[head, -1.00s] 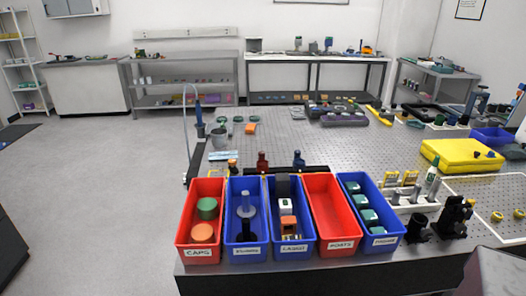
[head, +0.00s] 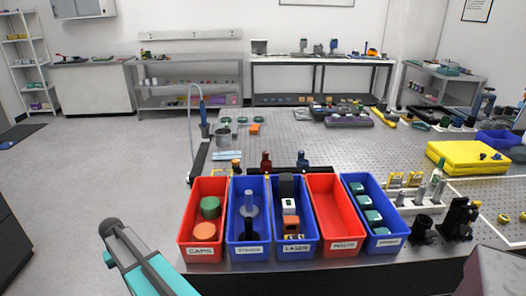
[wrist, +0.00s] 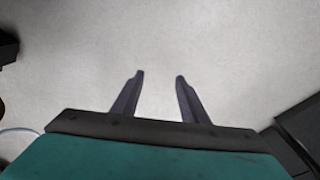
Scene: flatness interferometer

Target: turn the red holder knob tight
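A small dark-red upright piece (head: 266,160) stands on a black rail (head: 246,171) behind the row of bins; a blue one (head: 300,159) stands to its right. The red piece may be the holder with the knob, but it is too small to make out the knob. My gripper (wrist: 160,76) shows in the wrist view with its two dark fingers apart and nothing between them, over bare grey floor. In the head view a teal and grey part of my arm shows at the lower left, clear of the table and well short of the red piece.
Red and blue bins line the table's near edge, including a caps bin (head: 190,243) and an empty red bin (head: 335,220). A yellow case (head: 465,158) lies at the right. Open floor lies left of the table.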

